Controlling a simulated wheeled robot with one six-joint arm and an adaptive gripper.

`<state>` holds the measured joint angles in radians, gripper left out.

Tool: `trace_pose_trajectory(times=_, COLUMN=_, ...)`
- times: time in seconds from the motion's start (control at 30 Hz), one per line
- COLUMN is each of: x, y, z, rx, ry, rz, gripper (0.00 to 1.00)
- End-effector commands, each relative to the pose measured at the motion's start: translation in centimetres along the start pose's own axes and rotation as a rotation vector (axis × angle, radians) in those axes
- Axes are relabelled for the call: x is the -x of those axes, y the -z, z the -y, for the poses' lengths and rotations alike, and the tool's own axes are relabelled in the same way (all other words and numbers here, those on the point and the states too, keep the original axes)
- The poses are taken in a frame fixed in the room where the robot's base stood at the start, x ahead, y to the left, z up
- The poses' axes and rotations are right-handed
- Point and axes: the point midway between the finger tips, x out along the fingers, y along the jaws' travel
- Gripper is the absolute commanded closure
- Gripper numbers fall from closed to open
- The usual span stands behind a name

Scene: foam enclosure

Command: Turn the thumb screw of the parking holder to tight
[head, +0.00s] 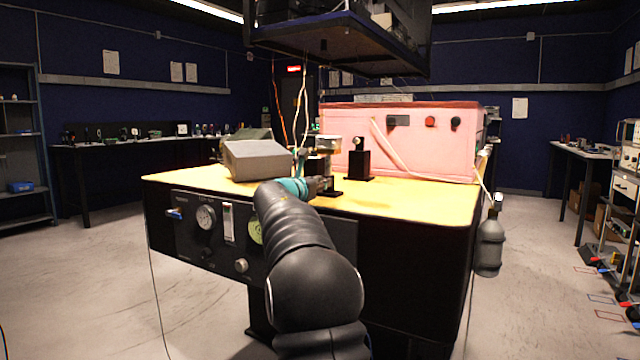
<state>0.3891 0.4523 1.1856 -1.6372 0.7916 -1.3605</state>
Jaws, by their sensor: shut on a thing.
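My gripper (321,184) is at the end of my dark arm, past a teal band, low over the yellow table top. It is at the front of a small upright fixture (328,145) with a pale, brass-coloured top and a dark base, which looks like the parking holder. My gripper is shut on a small part at this fixture, seemingly the thumb screw. The screw itself is hidden by the gripper and too small to make out, so its turn angle cannot be told.
A black stand (359,165) with a round top is just right of the fixture. A grey block (257,160) lies to the left. A pink foam enclosure (430,145) stands behind. Cables hang from a dark overhead frame (335,40). The yellow table top (420,198) is clear at front right.

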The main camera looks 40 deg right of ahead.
Motion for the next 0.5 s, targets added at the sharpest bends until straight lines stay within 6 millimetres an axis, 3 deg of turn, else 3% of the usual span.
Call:
trace_pose_trajectory(times=0.27, x=0.0, y=0.11, z=0.02, rx=-0.047, ry=0.0, rz=0.001, gripper=1.0)
trace_pose_trajectory(times=0.5, x=0.01, y=0.29, z=0.07, rx=-0.193, ry=-0.001, rz=0.001, gripper=1.0)
